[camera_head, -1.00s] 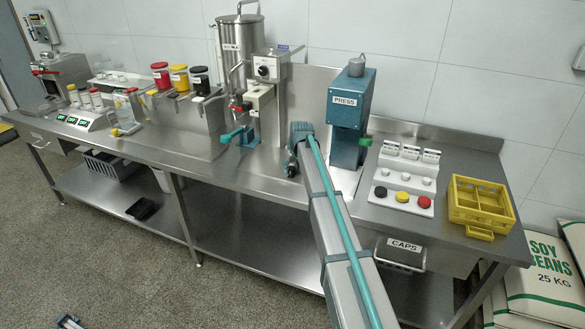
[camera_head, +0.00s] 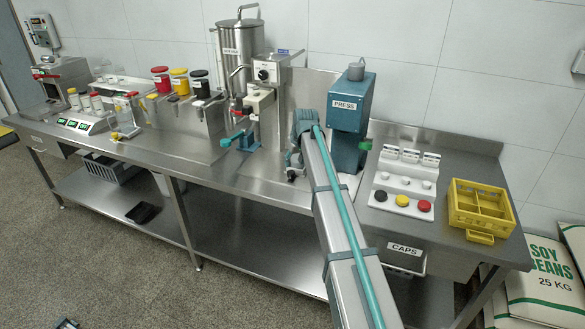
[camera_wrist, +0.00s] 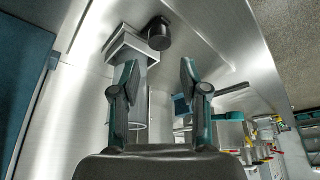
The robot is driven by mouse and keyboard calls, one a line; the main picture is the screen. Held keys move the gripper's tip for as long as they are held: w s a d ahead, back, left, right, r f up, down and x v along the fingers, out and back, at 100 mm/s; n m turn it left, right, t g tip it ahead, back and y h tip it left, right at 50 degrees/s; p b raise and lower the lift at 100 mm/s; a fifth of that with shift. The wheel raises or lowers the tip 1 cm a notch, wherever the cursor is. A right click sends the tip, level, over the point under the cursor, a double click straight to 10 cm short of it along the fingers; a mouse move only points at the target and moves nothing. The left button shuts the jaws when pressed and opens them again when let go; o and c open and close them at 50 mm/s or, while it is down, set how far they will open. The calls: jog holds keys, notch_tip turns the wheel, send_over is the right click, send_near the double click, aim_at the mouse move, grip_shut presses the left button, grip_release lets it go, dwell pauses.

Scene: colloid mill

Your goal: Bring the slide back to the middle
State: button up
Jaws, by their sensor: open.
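A teal slide-like block with a handle (camera_head: 240,139) sits on the bench in front of the steel mill column (camera_head: 266,105). I cannot tell whether it stands in the middle of its travel.
The blue press (camera_head: 350,110) stands close on the right of my gripper. A cap rack (camera_head: 402,190) and a yellow crate (camera_head: 480,208) are farther right. Red, yellow and black-lidded containers (camera_head: 180,82) stand to the left. The bench front near my gripper is clear.

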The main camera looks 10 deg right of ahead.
jog(key=shift+v, duration=2.15)
